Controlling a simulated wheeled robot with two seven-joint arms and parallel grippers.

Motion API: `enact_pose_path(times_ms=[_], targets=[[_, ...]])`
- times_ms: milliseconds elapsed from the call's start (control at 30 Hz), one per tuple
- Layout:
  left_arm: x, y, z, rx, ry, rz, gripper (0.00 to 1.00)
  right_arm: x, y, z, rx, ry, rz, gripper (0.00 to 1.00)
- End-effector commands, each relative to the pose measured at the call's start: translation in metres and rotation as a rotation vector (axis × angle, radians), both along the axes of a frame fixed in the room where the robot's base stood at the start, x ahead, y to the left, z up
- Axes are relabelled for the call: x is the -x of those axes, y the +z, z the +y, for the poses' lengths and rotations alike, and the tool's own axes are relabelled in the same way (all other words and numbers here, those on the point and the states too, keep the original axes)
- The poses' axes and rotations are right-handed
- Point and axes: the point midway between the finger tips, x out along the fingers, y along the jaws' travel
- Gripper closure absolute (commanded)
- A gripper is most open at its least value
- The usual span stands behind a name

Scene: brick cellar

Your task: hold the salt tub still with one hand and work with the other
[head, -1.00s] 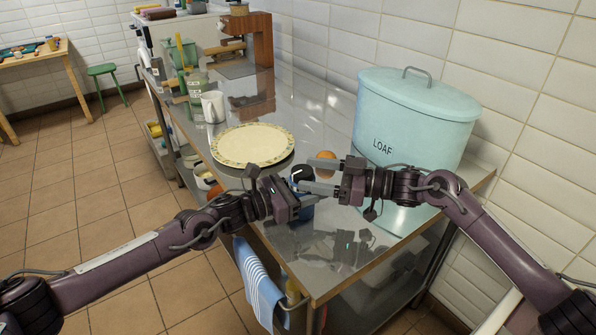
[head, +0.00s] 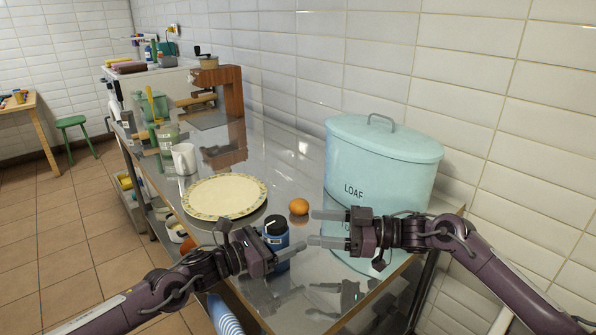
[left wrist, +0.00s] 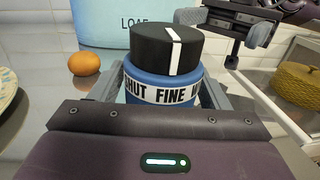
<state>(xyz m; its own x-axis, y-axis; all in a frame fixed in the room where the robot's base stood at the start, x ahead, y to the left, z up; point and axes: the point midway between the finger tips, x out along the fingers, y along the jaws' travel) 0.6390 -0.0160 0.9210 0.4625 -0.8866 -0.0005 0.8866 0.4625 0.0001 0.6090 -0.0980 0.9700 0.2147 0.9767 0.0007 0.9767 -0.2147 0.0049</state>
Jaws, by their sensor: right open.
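The salt tub (head: 276,240) is blue with a black lid, and stands upright near the counter's front edge. In the left wrist view the tub (left wrist: 160,88) shows a white line across its lid and a label with "FINE"; its base is hidden. My left gripper (head: 258,246) has a finger on each side of the tub, below the lid, and is shut on it. My right gripper (head: 318,228) is open and empty just right of the tub, fingers pointing left towards it. It also shows at the top right of the left wrist view (left wrist: 243,38).
A patterned plate (head: 226,196) is behind left, with a white mug (head: 185,159) beyond. A pale blue LOAF bin (head: 380,170) stands behind my right gripper. A striped cloth (head: 224,315) hangs at the front.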

Motion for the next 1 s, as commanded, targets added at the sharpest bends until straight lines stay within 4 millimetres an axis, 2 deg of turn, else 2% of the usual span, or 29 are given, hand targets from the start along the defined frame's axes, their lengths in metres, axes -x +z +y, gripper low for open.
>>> enact_pose_path(times_ms=[300,433,800,1000], targets=[[0.000,0.000,0.001,0.000,0.000,0.000,0.23,0.000,0.000,0.000,0.000,0.000,0.000,0.35],[0.003,-0.001,0.010,-0.001,0.003,0.000,0.23,0.000,0.000,0.000,0.000,0.000,0.000,0.35],[0.038,-0.001,0.075,-0.001,0.003,0.002,0.23,0.000,0.000,0.000,0.000,0.000,0.000,0.35],[0.051,-0.001,0.100,0.000,0.001,0.001,0.23,0.000,0.000,0.000,0.000,0.000,0.000,0.35]])
